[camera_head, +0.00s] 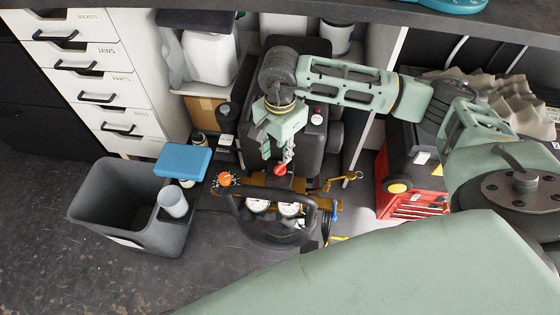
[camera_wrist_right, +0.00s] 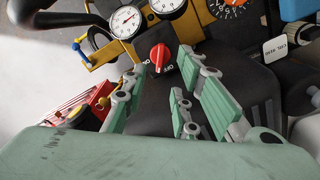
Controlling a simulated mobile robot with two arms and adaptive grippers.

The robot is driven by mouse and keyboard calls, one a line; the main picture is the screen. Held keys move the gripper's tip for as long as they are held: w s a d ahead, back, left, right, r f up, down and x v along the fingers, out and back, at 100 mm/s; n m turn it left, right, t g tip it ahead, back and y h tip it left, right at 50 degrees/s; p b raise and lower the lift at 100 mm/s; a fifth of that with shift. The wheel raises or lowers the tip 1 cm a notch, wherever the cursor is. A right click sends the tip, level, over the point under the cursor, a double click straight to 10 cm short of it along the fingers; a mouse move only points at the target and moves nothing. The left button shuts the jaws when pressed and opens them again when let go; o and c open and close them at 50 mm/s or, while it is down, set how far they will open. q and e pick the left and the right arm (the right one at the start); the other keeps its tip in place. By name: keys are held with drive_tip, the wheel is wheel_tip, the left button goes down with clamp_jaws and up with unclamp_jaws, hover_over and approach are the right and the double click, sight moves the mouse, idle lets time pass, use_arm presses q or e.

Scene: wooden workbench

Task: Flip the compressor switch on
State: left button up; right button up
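The compressor (camera_head: 318,140) is a dark machine with a brass-coloured panel, two white gauges (camera_head: 272,208) and a black handle. Its switch is a red knob (camera_head: 280,169) on the panel; it also shows in the right wrist view (camera_wrist_right: 160,57), with lettering around it. My right gripper (camera_head: 283,157) reaches down from above, close to the knob. In the right wrist view its fingers (camera_wrist_right: 162,78) are spread with nothing between them, and the knob lies just beyond the fingertips. I cannot tell whether a fingertip touches it. My left gripper is not in view.
An orange dial (camera_head: 228,179) sits left of the knob. A grey bin (camera_head: 95,205) with a blue object (camera_head: 183,160) above it stands at left, near white drawers (camera_head: 85,65). A red and black machine (camera_head: 412,165) is at right. The workbench edge (camera_head: 350,10) runs along the top. Dark floor is clear at lower left.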

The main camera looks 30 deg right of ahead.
sight(280, 165)
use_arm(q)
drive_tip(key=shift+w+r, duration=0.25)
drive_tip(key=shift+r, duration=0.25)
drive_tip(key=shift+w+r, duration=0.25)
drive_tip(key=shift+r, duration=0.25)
use_arm(e)
wheel_tip(280, 165, down, 6)
drive_tip(key=shift+r, duration=0.1)
drive_tip(key=shift+c, duration=0.4)
clamp_jaws()
